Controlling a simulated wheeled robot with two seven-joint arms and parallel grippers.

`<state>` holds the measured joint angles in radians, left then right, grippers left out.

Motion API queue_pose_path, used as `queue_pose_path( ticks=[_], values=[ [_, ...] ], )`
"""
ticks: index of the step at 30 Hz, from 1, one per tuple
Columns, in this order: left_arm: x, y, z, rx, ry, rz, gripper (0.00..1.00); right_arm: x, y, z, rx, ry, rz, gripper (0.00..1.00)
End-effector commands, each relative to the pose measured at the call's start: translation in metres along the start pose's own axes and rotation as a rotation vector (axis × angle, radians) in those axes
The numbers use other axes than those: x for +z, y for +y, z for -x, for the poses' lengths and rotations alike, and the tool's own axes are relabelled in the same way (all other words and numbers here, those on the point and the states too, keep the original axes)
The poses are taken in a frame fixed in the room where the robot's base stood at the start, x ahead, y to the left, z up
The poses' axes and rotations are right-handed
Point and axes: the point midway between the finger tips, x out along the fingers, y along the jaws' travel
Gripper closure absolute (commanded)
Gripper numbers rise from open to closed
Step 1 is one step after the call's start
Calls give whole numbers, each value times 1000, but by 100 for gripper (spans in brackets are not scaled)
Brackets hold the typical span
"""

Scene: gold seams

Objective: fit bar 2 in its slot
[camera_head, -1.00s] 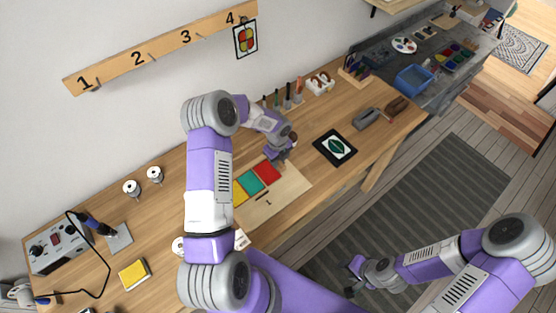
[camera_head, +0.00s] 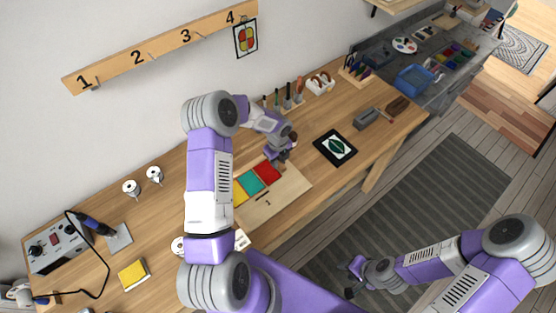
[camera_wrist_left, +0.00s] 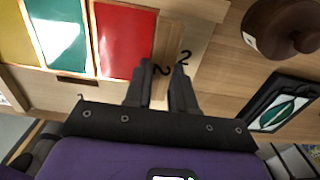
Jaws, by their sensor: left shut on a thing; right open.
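The pale wooden board (camera_head: 285,198) lies on the bench with yellow, teal (camera_head: 250,182) and red (camera_head: 267,172) panels in it. My left gripper (camera_head: 281,160) is down at the far right end of the board, beside the red panel. In the left wrist view its fingers (camera_wrist_left: 163,72) are shut on bar 2 (camera_wrist_left: 167,48), a narrow wooden strip alongside the red panel (camera_wrist_left: 124,40). My right gripper (camera_head: 354,278) is open and empty, away from the bench.
A dark card with a green leaf (camera_head: 335,147) lies right of the board. A round brown wooden object (camera_wrist_left: 283,27) stands close to the left gripper. Tools in a rack (camera_head: 288,98) stand behind. A soldering station (camera_head: 57,247) and yellow sponge (camera_head: 134,274) are at left.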

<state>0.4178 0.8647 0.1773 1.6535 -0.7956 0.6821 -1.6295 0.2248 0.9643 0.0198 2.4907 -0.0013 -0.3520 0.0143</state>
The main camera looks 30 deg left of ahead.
Motion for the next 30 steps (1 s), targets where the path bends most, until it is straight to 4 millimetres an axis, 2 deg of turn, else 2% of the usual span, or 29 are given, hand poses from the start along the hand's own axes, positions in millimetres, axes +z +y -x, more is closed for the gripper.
queue_pose_path(
  ticks=[9, 30],
  values=[
    [0, 0, -9, 0, 0, 0, 100, 0, 3, -7, 0, 0, 0, 57],
    [0, 0, -8, 0, 0, -1, 100, 0, 3, -8, 0, 0, 0, 57]
  ],
)
